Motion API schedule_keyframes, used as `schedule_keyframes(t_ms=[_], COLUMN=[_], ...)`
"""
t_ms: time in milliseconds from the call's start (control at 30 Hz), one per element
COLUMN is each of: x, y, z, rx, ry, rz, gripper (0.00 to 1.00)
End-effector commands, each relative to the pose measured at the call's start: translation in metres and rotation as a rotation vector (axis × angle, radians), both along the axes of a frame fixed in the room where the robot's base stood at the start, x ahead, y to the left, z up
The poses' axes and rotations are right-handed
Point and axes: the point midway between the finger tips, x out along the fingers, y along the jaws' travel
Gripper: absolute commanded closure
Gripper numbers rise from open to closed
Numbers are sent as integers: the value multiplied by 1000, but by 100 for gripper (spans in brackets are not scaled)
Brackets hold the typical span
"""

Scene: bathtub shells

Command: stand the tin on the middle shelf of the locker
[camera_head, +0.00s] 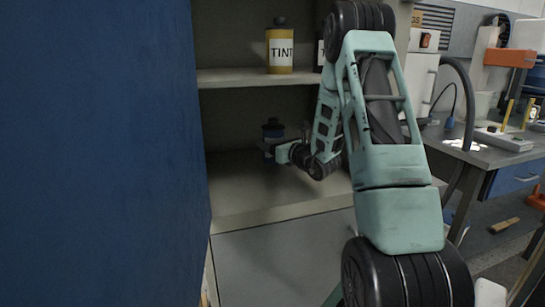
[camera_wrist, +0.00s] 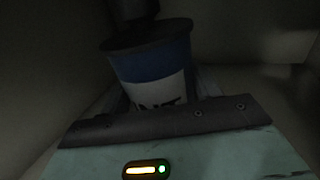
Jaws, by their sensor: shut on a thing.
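The tin (camera_head: 273,130) is a blue container with a dark top. In the wrist view it (camera_wrist: 155,65) shows its blue band, a white label with dark letters, and a slight tilt in the picture. My gripper (camera_head: 276,151) is shut on it, inside the locker's lower visible compartment. The fingers cover the tin's lower part, so I cannot tell whether its base touches the board (camera_head: 245,195) below. The locker's shelf (camera_head: 232,78) runs above the tin, with a gap between them.
A yellow TINT bottle (camera_head: 280,52) stands on the upper shelf, with another dark, labelled container (camera_head: 319,53) partly hidden behind my arm. The blue locker door (camera_head: 100,150) stands open at left. A cluttered workbench (camera_head: 490,155) is at right. The board around the tin looks clear.

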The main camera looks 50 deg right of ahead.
Motion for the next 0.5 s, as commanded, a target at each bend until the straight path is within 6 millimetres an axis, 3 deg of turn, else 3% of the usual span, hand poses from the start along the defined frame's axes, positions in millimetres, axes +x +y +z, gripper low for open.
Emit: schedule_keyframes(t_ms=[133,367,500], x=[1,1,1], y=[0,0,0], z=[-6,-34,-36], rx=[-3,-2,-4], ry=[-6,-5,-6], rz=[1,1,1], gripper=[90,90,90])
